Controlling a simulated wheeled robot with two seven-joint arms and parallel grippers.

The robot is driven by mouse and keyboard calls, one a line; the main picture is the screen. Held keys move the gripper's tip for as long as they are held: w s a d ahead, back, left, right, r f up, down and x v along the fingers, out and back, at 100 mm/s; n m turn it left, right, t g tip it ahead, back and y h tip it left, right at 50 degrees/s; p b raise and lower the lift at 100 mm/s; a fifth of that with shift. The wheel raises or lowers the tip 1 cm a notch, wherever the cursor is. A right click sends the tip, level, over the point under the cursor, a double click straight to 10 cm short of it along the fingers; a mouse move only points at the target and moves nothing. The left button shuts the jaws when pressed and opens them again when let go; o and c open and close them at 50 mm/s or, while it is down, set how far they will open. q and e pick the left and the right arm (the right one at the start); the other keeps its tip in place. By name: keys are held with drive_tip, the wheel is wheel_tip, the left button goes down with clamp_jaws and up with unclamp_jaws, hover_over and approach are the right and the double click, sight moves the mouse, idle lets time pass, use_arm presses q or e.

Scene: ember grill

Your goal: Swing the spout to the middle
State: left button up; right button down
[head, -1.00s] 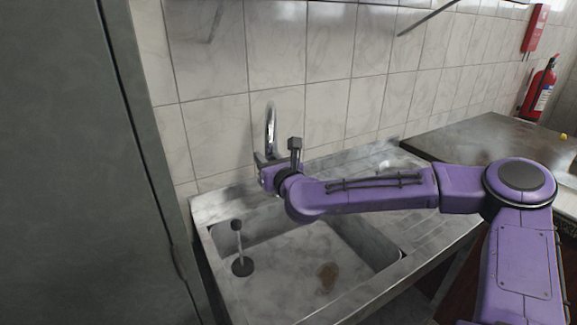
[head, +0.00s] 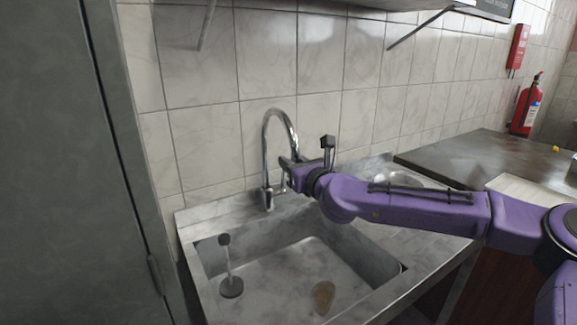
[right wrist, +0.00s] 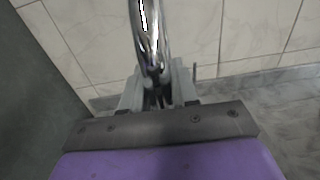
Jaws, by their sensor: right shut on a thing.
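The chrome tap stands at the back of the metal sink (head: 395,285), against the tiled wall. Its arched spout (head: 265,145) rises from the base (head: 267,195) and bends over to the right in the head view. My right gripper (head: 287,172) is at the spout's downturned end and shut on it. In the right wrist view the chrome spout (right wrist: 148,30) comes down between the fingers of the right gripper (right wrist: 157,85). The fingers hide the spout's tip. My left gripper is not in view.
A plug on a stem (head: 231,287) and a brown patch or object (head: 323,297) are in the basin. A dark cabinet (head: 60,170) stands close on the left. A counter (head: 480,150) and a fire extinguisher (head: 526,105) are at the right.

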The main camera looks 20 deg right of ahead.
drive_tip(key=shift+d, duration=0.1)
drive_tip(key=c, duration=1)
unclamp_jaws()
drive_tip(key=shift+o, duration=0.2)
drive_tip(key=s+d+b, duration=0.1)
drive_tip(key=s, duration=0.9)
drive_tip(key=shift+s+d+b, duration=0.15)
drive_tip(key=shift+s+b, duration=0.1)
drive_tip(key=shift+b, duration=0.1)
